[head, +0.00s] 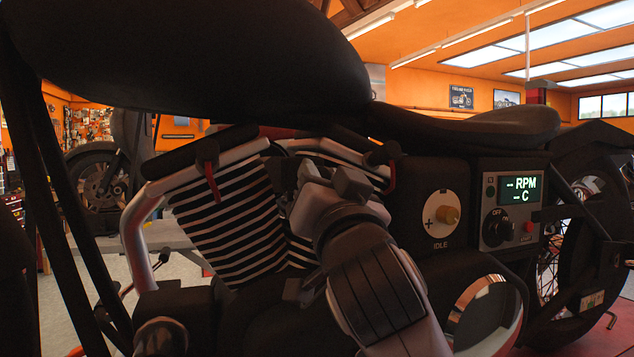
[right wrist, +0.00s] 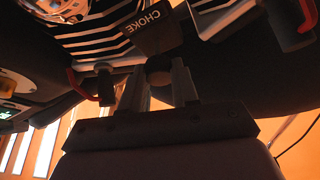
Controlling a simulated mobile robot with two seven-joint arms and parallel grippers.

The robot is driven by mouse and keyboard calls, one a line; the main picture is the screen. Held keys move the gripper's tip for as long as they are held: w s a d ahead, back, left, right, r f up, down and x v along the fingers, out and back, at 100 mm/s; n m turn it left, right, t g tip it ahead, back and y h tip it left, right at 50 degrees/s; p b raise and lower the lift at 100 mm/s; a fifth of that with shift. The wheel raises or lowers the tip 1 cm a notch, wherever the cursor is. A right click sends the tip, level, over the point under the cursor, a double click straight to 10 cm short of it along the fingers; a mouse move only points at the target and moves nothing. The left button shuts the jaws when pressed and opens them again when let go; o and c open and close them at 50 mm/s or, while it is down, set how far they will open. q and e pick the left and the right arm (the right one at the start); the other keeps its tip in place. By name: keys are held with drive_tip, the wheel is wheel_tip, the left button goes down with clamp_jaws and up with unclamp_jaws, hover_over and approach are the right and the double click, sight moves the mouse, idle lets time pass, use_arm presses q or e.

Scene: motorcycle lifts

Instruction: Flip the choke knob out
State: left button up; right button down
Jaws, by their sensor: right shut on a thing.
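The choke knob (right wrist: 158,69) is a dark round piece in the right wrist view, below a black block marked CHOKE (right wrist: 152,28). My right gripper (right wrist: 157,84) is shut on it, with one grey finger on each side. In the head view my right gripper (head: 322,187) is in front of the striped engine cylinders, under the tank. The knob cannot be made out there behind my gripper and wrist. My left gripper is not in view.
The black tank (head: 200,50) and seat (head: 480,128) overhang the engine. Striped cylinder fins (head: 222,222) and a silver pipe (head: 140,225) are close on the left. An IDLE dial (head: 447,215) and a panel reading RPM (head: 519,186) are on the right.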

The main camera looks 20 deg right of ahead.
drive_tip(key=shift+f, duration=0.1)
drive_tip(key=c, duration=0.8)
unclamp_jaws()
drive_tip(key=shift+s, duration=0.2)
drive_tip(key=b+v, duration=0.2)
drive_tip(key=v, duration=0.5)
